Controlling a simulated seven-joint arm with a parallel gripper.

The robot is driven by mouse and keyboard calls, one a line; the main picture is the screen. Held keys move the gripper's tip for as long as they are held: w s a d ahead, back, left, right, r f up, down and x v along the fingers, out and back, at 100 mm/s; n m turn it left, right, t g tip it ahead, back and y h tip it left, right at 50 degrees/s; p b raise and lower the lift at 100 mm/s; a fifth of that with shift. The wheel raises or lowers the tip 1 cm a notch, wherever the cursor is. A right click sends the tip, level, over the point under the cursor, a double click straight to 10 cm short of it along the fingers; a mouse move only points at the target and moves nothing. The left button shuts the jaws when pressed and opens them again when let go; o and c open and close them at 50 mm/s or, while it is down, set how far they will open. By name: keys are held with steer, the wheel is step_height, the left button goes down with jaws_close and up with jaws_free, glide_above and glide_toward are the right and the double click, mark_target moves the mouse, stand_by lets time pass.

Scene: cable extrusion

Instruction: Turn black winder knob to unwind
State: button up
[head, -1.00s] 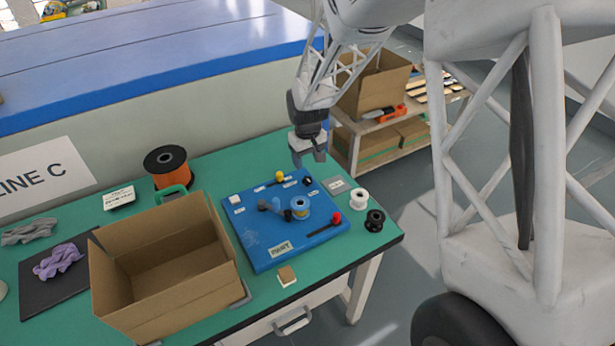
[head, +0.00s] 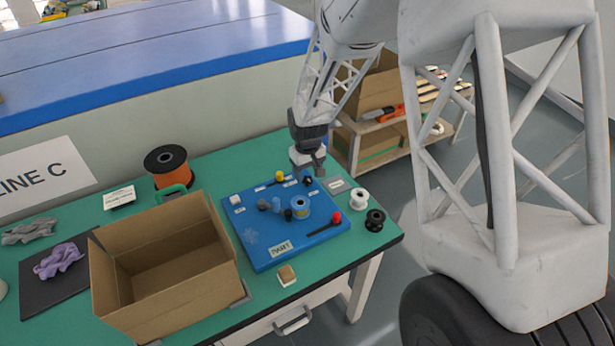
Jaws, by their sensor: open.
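A blue board (head: 262,240) lies on the green table, with several small fittings on it. A small black knob (head: 308,181) stands near its far right corner, and another small black part (head: 288,215) sits beside the spool (head: 300,206) at the middle. I cannot tell for certain which is the winder knob. My gripper (head: 309,172) points down at the board's far right edge, with its open fingers just above or beside the far black knob. Contact cannot be made out at this size, and the fingers seem empty.
A yellow-tipped lever (head: 279,175) and a red-tipped lever (head: 336,217) stick up from the board. An open cardboard box (head: 165,309) stands left of it. A white spool (head: 358,198) and a black spool (head: 375,220) stand to the right.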

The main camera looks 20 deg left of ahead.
mark_target(307, 181)
steer(key=shift+f, duration=1.3)
steer(key=c, duration=0.9)
steer(key=shift+o, duration=0.2)
